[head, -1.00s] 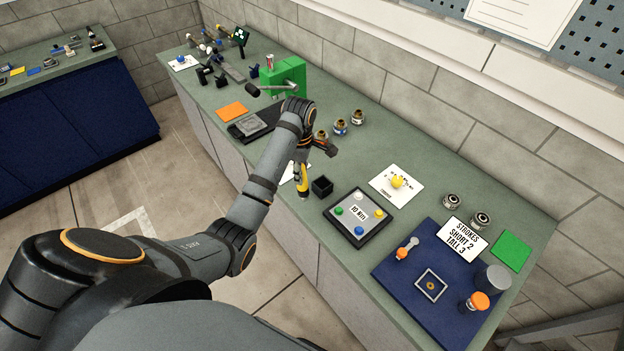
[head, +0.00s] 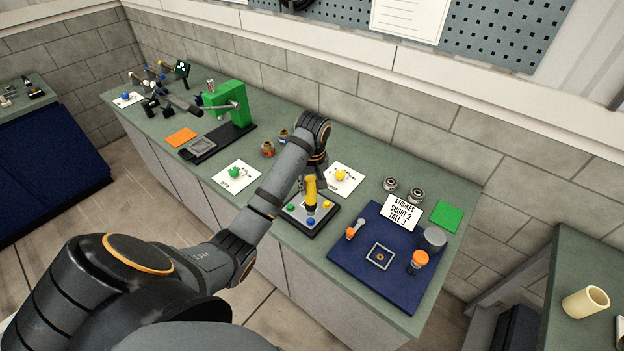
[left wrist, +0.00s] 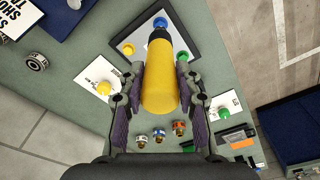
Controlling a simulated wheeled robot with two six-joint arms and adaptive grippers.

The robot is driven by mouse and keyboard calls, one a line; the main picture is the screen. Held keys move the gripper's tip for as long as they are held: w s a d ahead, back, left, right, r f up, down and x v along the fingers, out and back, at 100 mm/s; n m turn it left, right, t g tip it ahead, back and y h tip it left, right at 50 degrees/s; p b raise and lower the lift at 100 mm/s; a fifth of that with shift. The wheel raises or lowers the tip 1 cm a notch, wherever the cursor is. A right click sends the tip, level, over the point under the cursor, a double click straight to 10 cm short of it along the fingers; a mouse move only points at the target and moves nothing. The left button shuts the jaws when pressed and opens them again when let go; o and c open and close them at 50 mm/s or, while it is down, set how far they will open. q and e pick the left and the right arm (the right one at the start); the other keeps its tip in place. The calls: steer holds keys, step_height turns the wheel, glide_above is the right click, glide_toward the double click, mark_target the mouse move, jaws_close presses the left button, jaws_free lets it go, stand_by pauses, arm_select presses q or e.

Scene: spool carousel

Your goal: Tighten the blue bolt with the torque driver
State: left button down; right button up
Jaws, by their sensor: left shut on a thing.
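The torque driver (head: 311,189) has a yellow handle and a dark nose. My left gripper (head: 311,179) is shut on its handle and holds it nose down, roughly upright, over the bolt plate. The driver (left wrist: 160,82) also fills the middle of the left wrist view, between both fingers. The blue bolt (head: 311,221) is at the plate's near side, right by the driver's nose; it also shows in the left wrist view (left wrist: 160,22). I cannot tell whether the nose touches it. The dark-rimmed plate (head: 299,224) also bears green (head: 290,207) and yellow (head: 327,206) bolts. My right gripper is not in view.
A blue mat (head: 345,268) with orange-topped parts lies right of the plate. White cards with a green knob (head: 233,172) and a yellow knob (head: 341,174) are near it. A green press (head: 236,104) stands farther left. Metal-topped jars (head: 389,184) stand behind the mat.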

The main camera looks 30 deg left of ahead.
mark_target(311, 195)
arm_select(q)
steer(key=f, duration=0.3)
steer(key=shift+w+a, duration=0.2)
steer(key=shift+w, duration=0.05)
steer(key=shift+a+f, duration=0.15)
steer(key=shift+f, duration=0.2)
steer(key=shift+s+d+r, duration=0.15)
steer(key=shift+s+d, duration=0.15)
steer(key=shift+d, duration=0.2)
steer(key=shift+w+a, duration=0.15)
steer(key=shift+a, duration=0.1)
steer(key=shift+f, duration=0.2)
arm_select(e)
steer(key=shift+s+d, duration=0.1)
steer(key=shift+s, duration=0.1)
arm_select(q)
steer(key=shift+d, duration=0.1)
steer(key=shift+f, duration=0.25)
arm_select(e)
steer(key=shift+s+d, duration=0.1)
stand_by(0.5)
